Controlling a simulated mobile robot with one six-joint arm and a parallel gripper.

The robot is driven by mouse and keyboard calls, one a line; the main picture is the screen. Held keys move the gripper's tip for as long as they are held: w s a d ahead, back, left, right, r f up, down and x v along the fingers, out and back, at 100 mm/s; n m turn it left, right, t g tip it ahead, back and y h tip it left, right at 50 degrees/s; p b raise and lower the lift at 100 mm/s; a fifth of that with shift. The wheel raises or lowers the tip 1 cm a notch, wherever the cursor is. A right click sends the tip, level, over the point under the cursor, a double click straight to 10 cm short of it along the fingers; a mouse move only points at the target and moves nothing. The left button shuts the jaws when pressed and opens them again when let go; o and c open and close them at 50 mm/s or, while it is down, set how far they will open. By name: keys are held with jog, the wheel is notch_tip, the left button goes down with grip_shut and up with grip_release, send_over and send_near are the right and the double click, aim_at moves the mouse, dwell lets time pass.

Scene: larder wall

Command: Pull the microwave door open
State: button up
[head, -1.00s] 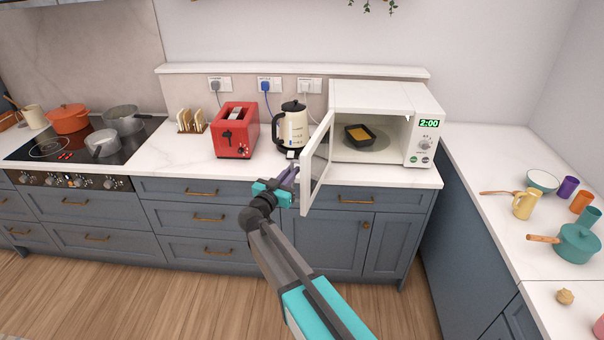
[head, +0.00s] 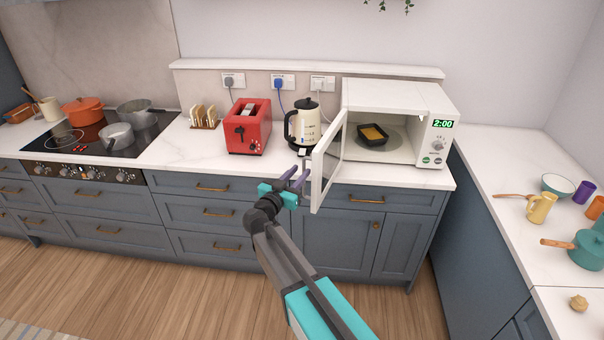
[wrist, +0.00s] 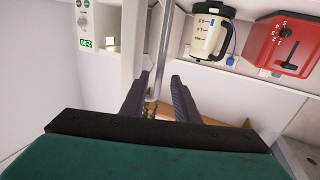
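The white microwave (head: 395,97) stands on the counter at right of centre. Its door (head: 327,165) is hinged on the left and stands wide open, swung out past the counter's front edge. A dark tray with orange-brown food (head: 373,134) is inside on the turntable. My gripper (head: 295,178) is beside the door's free edge, on its left side. In the wrist view, the grey bar handle (wrist: 164,55) runs between the two fingers of my gripper (wrist: 160,88). The fingers are apart, with a gap toward the right one. Contact with the handle cannot be told.
A cream kettle (head: 305,124) stands just left of the door, with a red toaster (head: 248,127) farther left. Pots stand on the hob (head: 100,137) at far left. The right counter (head: 500,170) holds mugs and a teal pot.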

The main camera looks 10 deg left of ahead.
jog(key=b+v, duration=0.4)
jog(key=v, duration=0.7)
jog(key=shift+s+f, duration=0.15)
jog(key=shift+s, duration=0.05)
jog(key=shift+w, duration=0.1)
